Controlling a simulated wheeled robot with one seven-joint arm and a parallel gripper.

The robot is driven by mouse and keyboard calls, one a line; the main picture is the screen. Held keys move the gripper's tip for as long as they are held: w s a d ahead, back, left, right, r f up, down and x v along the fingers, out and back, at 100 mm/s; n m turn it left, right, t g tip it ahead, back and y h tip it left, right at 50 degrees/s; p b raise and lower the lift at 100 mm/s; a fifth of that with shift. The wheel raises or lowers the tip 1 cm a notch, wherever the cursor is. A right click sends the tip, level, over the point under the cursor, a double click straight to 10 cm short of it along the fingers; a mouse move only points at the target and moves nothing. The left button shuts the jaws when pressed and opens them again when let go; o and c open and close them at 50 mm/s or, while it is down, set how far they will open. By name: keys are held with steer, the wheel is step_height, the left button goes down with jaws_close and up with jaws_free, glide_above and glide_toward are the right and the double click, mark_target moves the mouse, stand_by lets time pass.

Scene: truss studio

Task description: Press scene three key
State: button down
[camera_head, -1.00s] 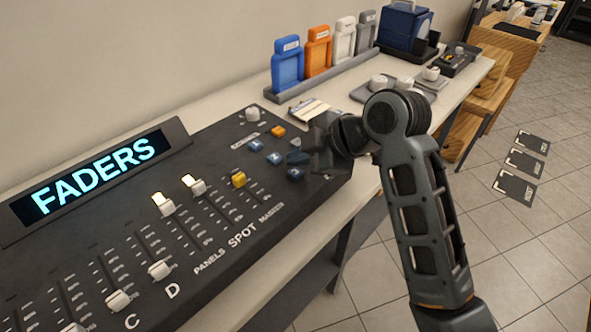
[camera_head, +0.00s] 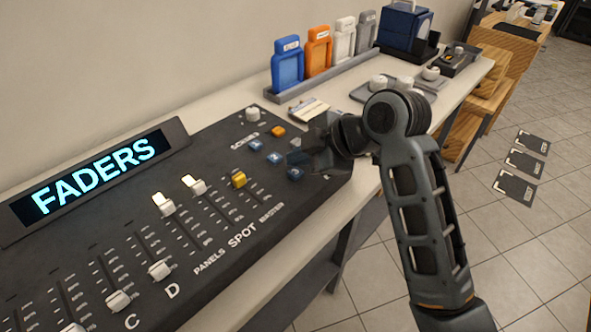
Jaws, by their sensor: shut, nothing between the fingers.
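The dark lighting console (camera_head: 100,235) carries a small group of keys at its right end, below a tiny "SCENES" label. I see blue keys at the left (camera_head: 256,145), the middle (camera_head: 274,158) and the front right (camera_head: 295,174), plus an orange key (camera_head: 278,132) behind them. Their numbers are too small to read, so I cannot tell which is scene three. My gripper (camera_head: 294,159) is shut and empty, with its fingertips over the key group between the middle and front-right blue keys. It hides part of the group. I cannot tell whether it touches a key.
The console display (camera_head: 95,178) reads "FADERS". A yellow-capped fader (camera_head: 239,180) and a white knob (camera_head: 252,114) stand near the keys. Behind my gripper are a grey tray with white knobs (camera_head: 378,82) and a rack of coloured holders (camera_head: 287,64).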

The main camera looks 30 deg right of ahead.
mark_target(299, 174)
steer(key=shift+f, duration=0.1)
steer(key=shift+f, duration=0.35)
steer(key=shift+f+b, duration=0.4)
stand_by(0.9)
steer(key=shift+r, duration=0.1)
steer(key=shift+r+p, duration=0.75)
steer(key=shift+p, duration=0.05)
step_height(299, 174, up, 5)
steer(key=p, duration=0.4)
stand_by(1.0)
